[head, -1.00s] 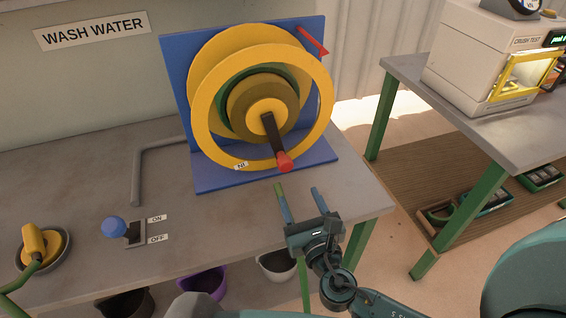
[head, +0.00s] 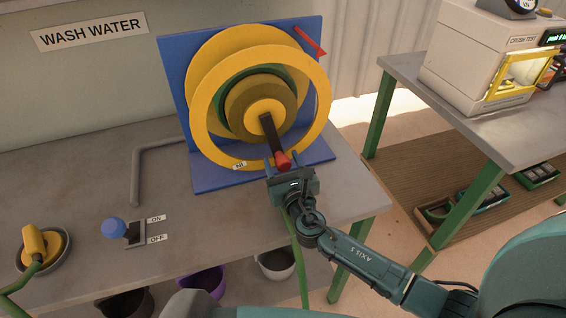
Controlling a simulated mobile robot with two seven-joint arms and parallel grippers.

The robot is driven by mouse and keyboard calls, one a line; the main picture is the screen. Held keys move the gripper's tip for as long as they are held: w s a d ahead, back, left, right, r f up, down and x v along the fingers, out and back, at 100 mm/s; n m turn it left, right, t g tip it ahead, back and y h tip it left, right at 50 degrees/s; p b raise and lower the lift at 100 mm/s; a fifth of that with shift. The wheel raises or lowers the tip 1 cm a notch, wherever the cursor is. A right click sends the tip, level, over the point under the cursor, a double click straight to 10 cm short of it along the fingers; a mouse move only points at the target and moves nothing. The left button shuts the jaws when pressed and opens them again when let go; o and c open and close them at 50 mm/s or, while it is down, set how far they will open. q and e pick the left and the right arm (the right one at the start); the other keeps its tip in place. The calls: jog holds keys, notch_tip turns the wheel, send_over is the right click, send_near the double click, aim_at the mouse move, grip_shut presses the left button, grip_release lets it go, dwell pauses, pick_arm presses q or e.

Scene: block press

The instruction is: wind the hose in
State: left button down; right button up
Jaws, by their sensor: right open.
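The hose reel (head: 205,118) is a yellow drum with two yellow flanges on a blue bracket (head: 240,180). A few turns of green hose (head: 226,98) show inside it. Its black crank (head: 270,131) points down and ends in a red knob (head: 283,160). My right gripper (head: 284,168) is open at the red knob, its fingers on either side of it or just below; I cannot tell if they touch. My left gripper is not in view.
A yellow spray nozzle (head: 38,242) sits in a round holder at the left. A blue-knobbed lever (head: 115,228) stands by ON and OFF labels. A red lever (head: 309,41) is at the bracket's top right. A crush tester (head: 480,60) stands on the right table.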

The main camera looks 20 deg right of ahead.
jog(key=shift+c, duration=0.4)
jog(key=c, duration=0.4)
grip_shut()
jog(key=shift+f, duration=0.1)
